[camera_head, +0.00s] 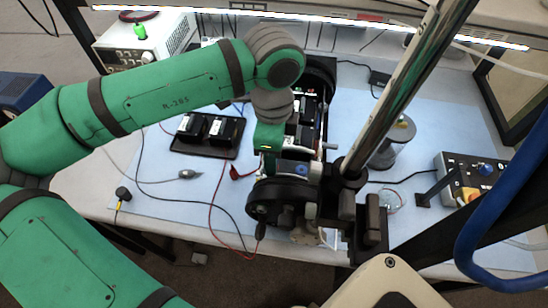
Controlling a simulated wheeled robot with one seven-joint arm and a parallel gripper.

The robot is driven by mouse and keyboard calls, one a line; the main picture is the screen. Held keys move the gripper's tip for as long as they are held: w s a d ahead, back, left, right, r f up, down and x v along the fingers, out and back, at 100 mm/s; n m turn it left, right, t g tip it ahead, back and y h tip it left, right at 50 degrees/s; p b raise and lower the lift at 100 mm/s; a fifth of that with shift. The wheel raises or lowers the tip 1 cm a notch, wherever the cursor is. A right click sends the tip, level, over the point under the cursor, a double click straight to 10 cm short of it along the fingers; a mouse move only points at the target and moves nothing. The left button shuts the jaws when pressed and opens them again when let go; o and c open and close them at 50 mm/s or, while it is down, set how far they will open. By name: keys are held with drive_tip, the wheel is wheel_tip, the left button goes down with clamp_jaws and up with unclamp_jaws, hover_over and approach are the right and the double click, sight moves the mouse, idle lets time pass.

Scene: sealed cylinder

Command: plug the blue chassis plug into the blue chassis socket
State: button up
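A black wheeled chassis (298,148) with exposed parts stands on the blue work mat (350,103), in the middle of the view. A small blue spot (301,196) shows near its front wheel; I cannot tell whether it is the blue chassis socket. The blue chassis plug cannot be made out. My green arm reaches in from the left, and its wrist bends down over the chassis. My gripper (268,150) is over the chassis's left side, seen from above. Its fingertips are hidden or too small to tell, so whether it holds anything is unclear.
A black tray (207,134) with two dark blocks lies left of the chassis, with red and black leads around it. A metal post (405,85) rises at the right. Beyond it are a grey spool (384,155) and a control box (470,172). A white instrument (135,45) stands back left.

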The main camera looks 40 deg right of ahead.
idle(0.9)
clamp_jaws()
idle(0.4)
drive_tip(key=shift+r, duration=0.15)
drive_tip(key=shift+r, duration=2.85)
drive_tip(key=shift+w+a, duration=0.1)
drive_tip(key=shift+w, duration=0.05)
